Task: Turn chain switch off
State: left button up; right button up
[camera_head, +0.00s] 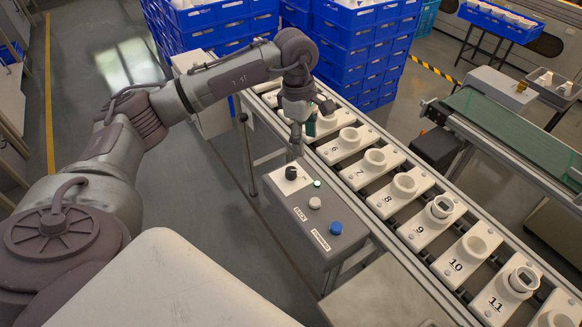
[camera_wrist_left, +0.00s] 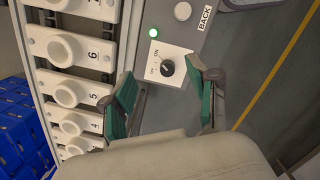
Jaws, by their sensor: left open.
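The chain switch is a black rotary knob (camera_head: 291,172) on a white plate at the far end of the grey control box (camera_head: 296,222). In the left wrist view the knob (camera_wrist_left: 166,67) has an ON mark beside it; I cannot clearly tell which mark its pointer faces. A green lamp (camera_head: 317,183) beside it is lit, also in the left wrist view (camera_wrist_left: 153,32). My left gripper (camera_head: 304,137) is above the knob, open and empty. In the left wrist view its green-padded fingers (camera_wrist_left: 163,80) stand on either side of the knob, apart from it. My right gripper is not in view.
The box also carries a white button (camera_head: 315,203) and a blue button (camera_head: 336,227), with labels BACK and FORWARD. A conveyor with numbered white holders (camera_head: 387,198) runs close beside the box. Blue crates (camera_head: 352,50) stand behind. The floor left of the box is clear.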

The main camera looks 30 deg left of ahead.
aim_at(291, 170)
pick_arm(q)
jog(key=shift+y, duration=0.7)
jog(key=a+f, duration=0.1)
jog(key=f, duration=0.3)
jog(key=a+f+p, duration=0.1)
jog(key=f, duration=0.3)
jog(key=a+f, duration=0.1)
jog(key=f, duration=0.3)
jog(key=shift+s+a+f+p, duration=0.15)
jog(key=shift+a+f+p, duration=0.15)
jog(key=shift+f+p, duration=0.1)
